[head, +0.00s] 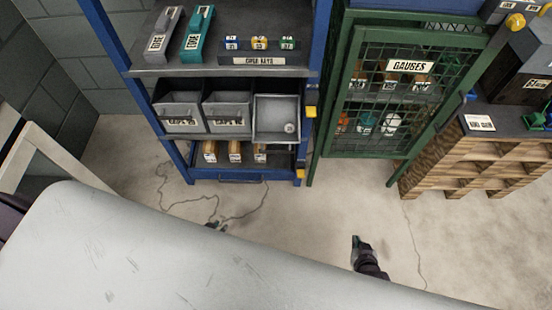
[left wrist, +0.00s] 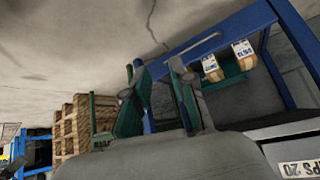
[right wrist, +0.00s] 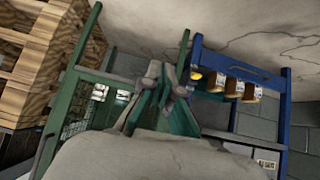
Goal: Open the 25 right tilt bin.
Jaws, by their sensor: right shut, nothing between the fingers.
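The right tilt bin (head: 277,118) is a grey bin at the right end of the bin row on the blue rack. It is tipped forward, with its pale inside facing up and a small round mark near its lower right corner. The two grey bins to its left (head: 181,111) (head: 227,111) sit upright with label plates. My right gripper (head: 357,243) is low in front of the rack, right of the bin and apart from it; its fingers are together and empty in the right wrist view (right wrist: 166,82). My left gripper (head: 214,226) is mostly hidden; its fingers stand apart, empty, in the left wrist view (left wrist: 157,75).
Small cartons (head: 235,152) sit on the shelf below the bins. A green mesh cabinet marked GAUGES (head: 375,95) stands right of the rack, then a wooden crate stack (head: 455,155). A large grey surface fills the lower left foreground. The floor (head: 310,215) between is clear.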

